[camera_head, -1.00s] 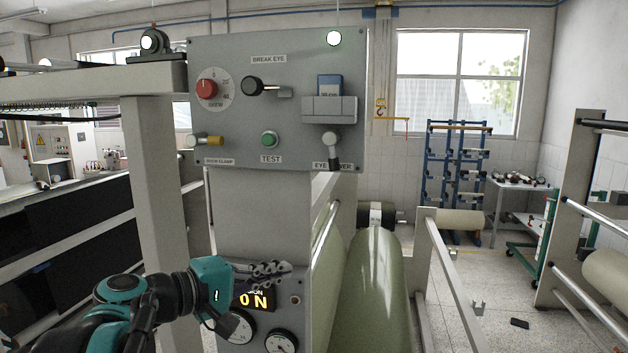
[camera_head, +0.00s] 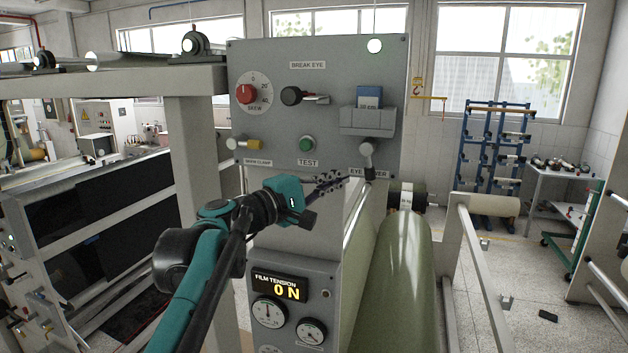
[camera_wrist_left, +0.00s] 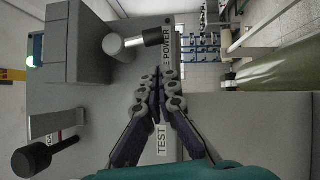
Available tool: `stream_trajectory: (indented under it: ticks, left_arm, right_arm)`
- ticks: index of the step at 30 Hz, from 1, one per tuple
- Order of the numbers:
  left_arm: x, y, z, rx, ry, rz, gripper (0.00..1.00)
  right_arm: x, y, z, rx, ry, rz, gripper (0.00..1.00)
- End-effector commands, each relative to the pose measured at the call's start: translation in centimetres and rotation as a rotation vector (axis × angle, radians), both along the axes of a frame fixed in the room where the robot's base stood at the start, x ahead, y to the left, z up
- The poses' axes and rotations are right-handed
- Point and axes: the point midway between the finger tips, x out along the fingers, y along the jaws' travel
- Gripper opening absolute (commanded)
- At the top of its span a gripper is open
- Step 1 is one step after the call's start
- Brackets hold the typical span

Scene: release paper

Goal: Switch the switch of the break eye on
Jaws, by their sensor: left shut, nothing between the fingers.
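The grey control panel (camera_head: 330,70) carries a BREAK EYE switch (camera_head: 291,96), a black round knob with a lever pointing right. An EYE POWER switch (camera_head: 366,150) sits at its lower right, with a pale knob and a dark-tipped lever pointing down. In the left wrist view, the EYE POWER switch (camera_wrist_left: 113,46) is near the fingertips, its lever tip just beyond them. The black BREAK EYE knob (camera_wrist_left: 32,157) is at lower left there. My left gripper (camera_head: 330,181) is shut and empty, below the TEST button and left of the EYE POWER lever. My right gripper is out of view.
A green TEST button (camera_head: 307,144), red SKEW dial (camera_head: 247,94), web clamp lever (camera_head: 246,144) and card pocket (camera_head: 367,120) share the panel. A lit lamp (camera_head: 375,46) is at top right. The film tension display (camera_head: 279,287) is below. A green roll (camera_head: 402,270) lies right.

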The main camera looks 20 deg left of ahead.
Motion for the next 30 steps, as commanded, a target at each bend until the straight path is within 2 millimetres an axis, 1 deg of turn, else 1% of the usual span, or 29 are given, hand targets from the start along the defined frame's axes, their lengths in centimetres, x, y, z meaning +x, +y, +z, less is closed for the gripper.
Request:
stream_trajectory:
  ticks: [1,6,10,18,20,24,30]
  left_arm:
    - [0.0,-0.9,0.3,0.001,0.0,-0.004,0.0]
    - [0.3,-2.3,0.5,0.001,0.001,-0.001,0.0]
    - [0.3,-2.7,0.4,0.001,0.001,0.0,0.0]
    - [0.3,-2.7,0.4,0.0,0.0,0.0,0.0]
    - [0.3,-2.9,0.4,0.001,0.001,-0.001,0.0]
    - [0.4,-4.2,0.3,0.001,0.0,-0.003,0.0]
    - [0.4,-4.3,0.3,0.001,0.0,-0.003,0.0]
  right_arm:
    - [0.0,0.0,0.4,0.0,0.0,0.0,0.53]
    - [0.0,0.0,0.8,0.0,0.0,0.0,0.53]
    - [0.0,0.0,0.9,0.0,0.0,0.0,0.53]
    - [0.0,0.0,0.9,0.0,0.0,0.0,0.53]
    - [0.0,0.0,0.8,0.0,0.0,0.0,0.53]
    - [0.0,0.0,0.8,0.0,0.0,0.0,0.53]
    - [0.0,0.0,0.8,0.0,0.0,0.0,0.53]
